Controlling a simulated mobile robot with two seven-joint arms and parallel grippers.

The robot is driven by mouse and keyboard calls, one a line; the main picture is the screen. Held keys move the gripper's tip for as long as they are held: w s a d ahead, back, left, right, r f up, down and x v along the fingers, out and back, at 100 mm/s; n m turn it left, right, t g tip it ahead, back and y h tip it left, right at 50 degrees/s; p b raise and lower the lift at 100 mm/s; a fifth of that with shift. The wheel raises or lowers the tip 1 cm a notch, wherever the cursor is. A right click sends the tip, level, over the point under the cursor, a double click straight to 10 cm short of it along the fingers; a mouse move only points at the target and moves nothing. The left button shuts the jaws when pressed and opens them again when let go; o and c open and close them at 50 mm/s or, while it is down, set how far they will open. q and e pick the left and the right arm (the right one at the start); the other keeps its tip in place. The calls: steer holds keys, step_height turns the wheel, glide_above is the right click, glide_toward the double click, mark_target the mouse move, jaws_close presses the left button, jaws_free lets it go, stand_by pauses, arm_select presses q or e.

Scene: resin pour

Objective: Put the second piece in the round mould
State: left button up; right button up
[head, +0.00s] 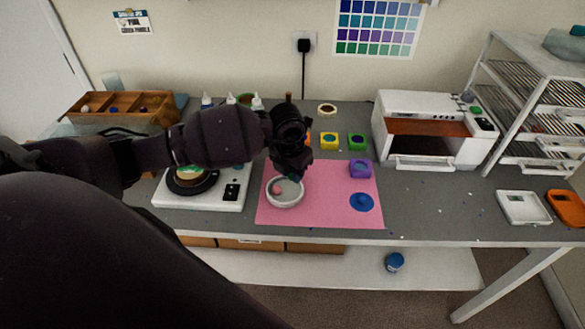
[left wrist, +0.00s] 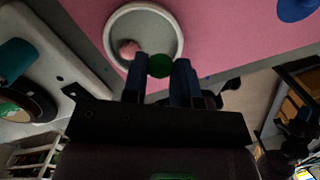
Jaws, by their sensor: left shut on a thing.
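The white round mould (head: 299,201) lies on the pink mat (head: 325,212), toward its left side. A pink piece (head: 277,189) rests inside it, to the left; it also shows in the left wrist view (left wrist: 129,47). My left gripper (head: 291,176) is over the far part of the mould. In the left wrist view its two fingers (left wrist: 160,71) are shut on a round green piece (left wrist: 160,65), seen at the mould's rim; its height above the mould is hard to tell. The green piece is not clear in the head view. My right gripper is not in view.
A purple square mould (head: 353,174) and a blue disc (head: 361,203) are on the mat's right side. Yellow (head: 328,147) and green (head: 357,148) blocks stand behind it. A white scale-like device (head: 215,203) is to the left, a white oven (head: 408,102) to the right.

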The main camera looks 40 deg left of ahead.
arm_select(q)
steer(key=shift+f, duration=0.75)
step_height(320, 180, down, 2)
steer(key=shift+f+b, duration=0.1)
steer(key=shift+b, duration=0.75)
steer(key=shift+f, duration=0.35)
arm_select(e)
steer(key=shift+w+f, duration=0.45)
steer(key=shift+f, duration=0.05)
arm_select(q)
steer(key=o, duration=1.3)
steer(key=shift+o, duration=0.2)
steer(key=shift+r, duration=0.1)
